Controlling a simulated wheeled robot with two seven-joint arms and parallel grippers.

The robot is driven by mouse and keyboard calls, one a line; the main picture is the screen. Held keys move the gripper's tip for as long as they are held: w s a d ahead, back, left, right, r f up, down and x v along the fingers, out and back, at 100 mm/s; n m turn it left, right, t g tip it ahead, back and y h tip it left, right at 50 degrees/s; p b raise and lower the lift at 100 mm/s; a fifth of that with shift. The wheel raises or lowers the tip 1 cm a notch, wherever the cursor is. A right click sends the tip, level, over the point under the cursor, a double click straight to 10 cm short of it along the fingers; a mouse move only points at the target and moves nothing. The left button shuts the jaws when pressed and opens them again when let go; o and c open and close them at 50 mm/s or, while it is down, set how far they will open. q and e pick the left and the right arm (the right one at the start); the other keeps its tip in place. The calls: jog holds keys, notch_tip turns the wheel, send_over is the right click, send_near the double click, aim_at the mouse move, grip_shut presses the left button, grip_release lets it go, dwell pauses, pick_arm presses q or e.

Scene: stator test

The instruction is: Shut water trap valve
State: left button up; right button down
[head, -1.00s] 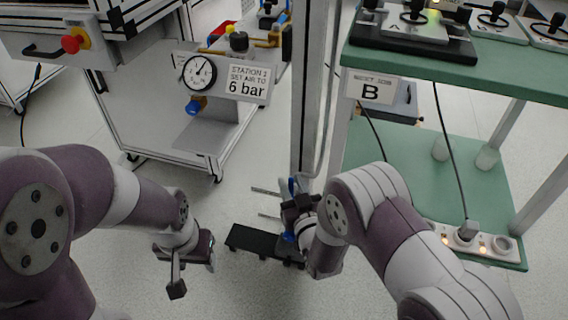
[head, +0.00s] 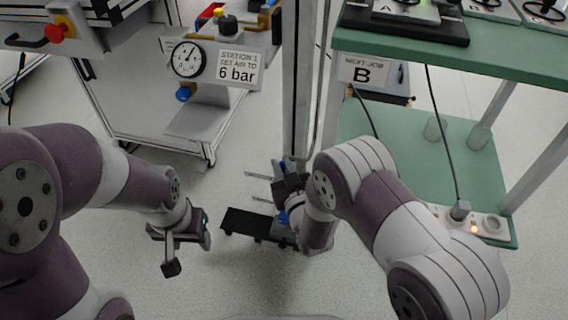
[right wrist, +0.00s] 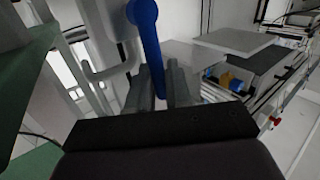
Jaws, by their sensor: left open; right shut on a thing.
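A blue lever handle (right wrist: 145,25), which looks like the valve handle, runs down between the fingers of my right gripper (right wrist: 160,88) in the right wrist view. The gripper is shut on its lower part; the upper rounded end stands clear. The valve body and pipe are mostly hidden by the gripper and arm. My left gripper (head: 186,242) is open and empty, to the left, above the floor.
A station cart (head: 150,110) with a gauge (head: 187,59) and a "6 bar" sign stands at the back left. A green shelf rack (head: 400,160) stands at the right, with a power strip (head: 475,219). A black low base (head: 250,224) lies near the post.

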jog(key=w+a+f+n+g+h+p, duration=0.1)
jog(key=a+f+n+g+h+p, duration=0.4)
jog(key=p, duration=0.8)
jog(key=shift+w+a+f+n+g+h+p, duration=0.3)
jog(key=shift+f+n+h, duration=0.45)
jog(key=shift+n+h, duration=1.55)
jog(key=shift+s+n+y, duration=0.1)
jog(key=shift+n+y, duration=0.3)
jog(key=shift+n, duration=0.2)
jog(key=c, duration=1.2)
grip_release()
